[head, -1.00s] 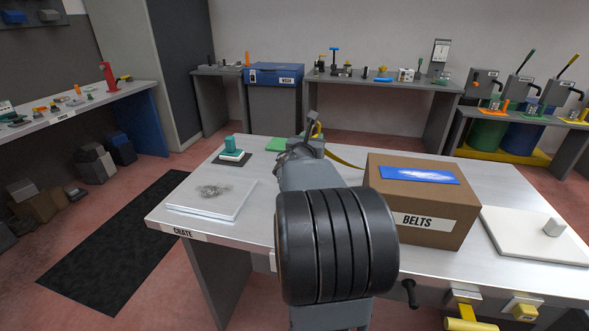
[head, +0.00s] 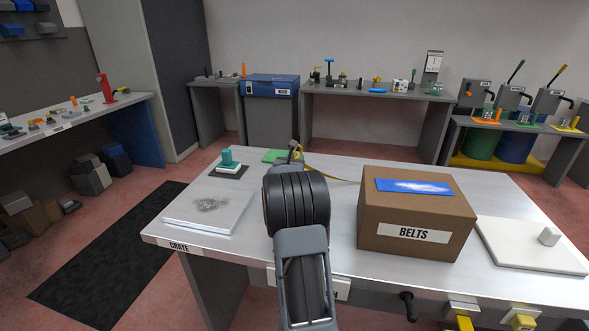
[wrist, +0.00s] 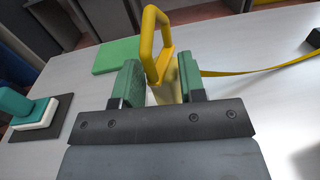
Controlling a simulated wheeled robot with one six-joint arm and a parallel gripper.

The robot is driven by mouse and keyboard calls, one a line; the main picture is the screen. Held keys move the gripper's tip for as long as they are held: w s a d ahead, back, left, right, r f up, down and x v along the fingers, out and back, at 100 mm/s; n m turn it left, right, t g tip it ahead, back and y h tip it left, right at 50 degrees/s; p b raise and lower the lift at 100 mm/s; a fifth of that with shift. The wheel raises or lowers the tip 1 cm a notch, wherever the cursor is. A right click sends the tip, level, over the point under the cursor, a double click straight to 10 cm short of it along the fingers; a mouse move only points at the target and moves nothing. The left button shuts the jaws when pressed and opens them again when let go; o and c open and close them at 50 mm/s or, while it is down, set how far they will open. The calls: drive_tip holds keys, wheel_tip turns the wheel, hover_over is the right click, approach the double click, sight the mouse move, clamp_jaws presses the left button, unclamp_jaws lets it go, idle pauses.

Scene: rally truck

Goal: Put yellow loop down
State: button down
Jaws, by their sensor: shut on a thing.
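The yellow loop (wrist: 158,45) stands up between the green-padded fingers of my gripper (wrist: 160,85) in the wrist view. The gripper is shut on the loop's yellow base. A yellow strap (wrist: 260,69) runs from it to the right over the table. A green mat (wrist: 117,54) lies flat just beyond and left of the fingers; it also shows in the head view (head: 277,156). In the head view my arm hides most of the gripper, and only a bit of the yellow loop (head: 299,152) shows. I cannot tell whether the loop's base touches the table.
A brown BELTS box (head: 410,211) stands right of my arm, with a blue patch on top. A teal-handled stamp (head: 228,161) on a dark mat and a pale tray (head: 208,208) with a wire tangle lie left. A white board (head: 530,246) lies far right.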

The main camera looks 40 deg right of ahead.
drive_tip(key=shift+w+f, duration=0.15)
drive_tip(key=shift+f, duration=1.5)
drive_tip(key=shift+f, duration=0.2)
drive_tip(key=c, duration=0.7)
unclamp_jaws()
drive_tip(key=shift+r, duration=0.15)
drive_tip(key=shift+a, duration=0.1)
drive_tip(key=b+v, duration=0.1)
drive_tip(key=v, duration=1)
drive_tip(key=shift+s+a, duration=0.25)
drive_tip(key=shift+a, duration=0.05)
